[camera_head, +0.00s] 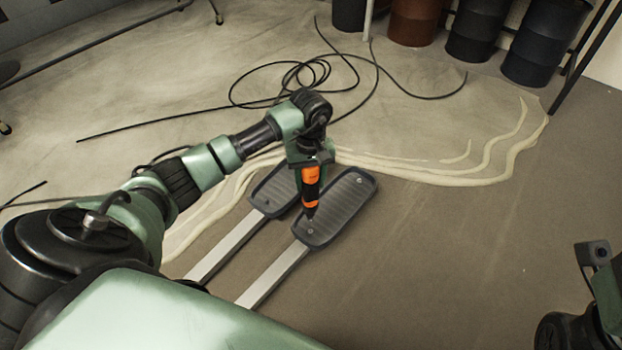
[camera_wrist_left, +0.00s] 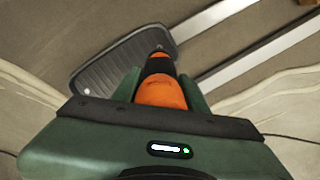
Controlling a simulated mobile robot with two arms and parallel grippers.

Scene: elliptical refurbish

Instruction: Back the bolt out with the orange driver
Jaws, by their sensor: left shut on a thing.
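My left gripper (camera_head: 310,163) is shut on the orange and black driver (camera_head: 311,184), which points down in the head view. The driver's lower tip is over the near end of the right-hand ribbed pedal, close to a small round bolt (camera_head: 310,232); I cannot tell whether they touch. In the left wrist view the driver (camera_wrist_left: 162,92) sticks out between the green fingers, with its far end over the ribbed pedal (camera_wrist_left: 120,62). My right gripper does not show; only part of my right arm is at the right edge of the head view.
Two dark pedals, the right one (camera_head: 348,197) and the left one (camera_head: 270,192), sit on pale metal bars (camera_head: 272,275). Black cable (camera_head: 290,85) lies looped on the floor behind. Barrels (camera_head: 543,40) stand at the back right. The floor to the right is clear.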

